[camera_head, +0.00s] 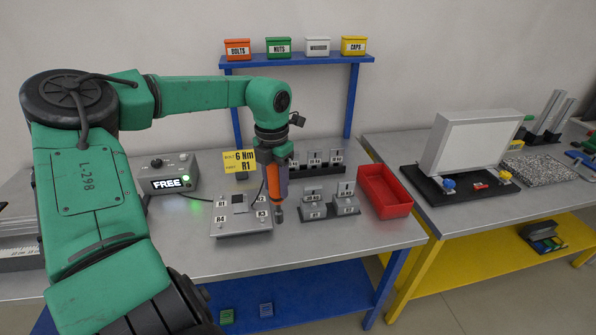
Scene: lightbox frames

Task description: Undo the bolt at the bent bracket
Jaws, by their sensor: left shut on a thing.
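My left gripper (275,168) comes down from above and is shut on an orange and grey power driver (274,200), held upright. The driver's tip is beside the right edge of a grey plate (240,229), near its R3 label. The plate carries labels R1 to R4 and a small dark square (240,200) near its middle. I cannot make out a bent bracket or its bolt at this size; the driver and gripper hide part of the plate's right side. My right gripper is not in view.
A controller (168,178) reading FREE stands left of the plate. A yellow 6 Nm R1 card (239,162) stands behind it. Grey labelled blocks (329,209) and a red tray (384,198) are to the right. Labelled bins (278,47) sit on a blue shelf.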

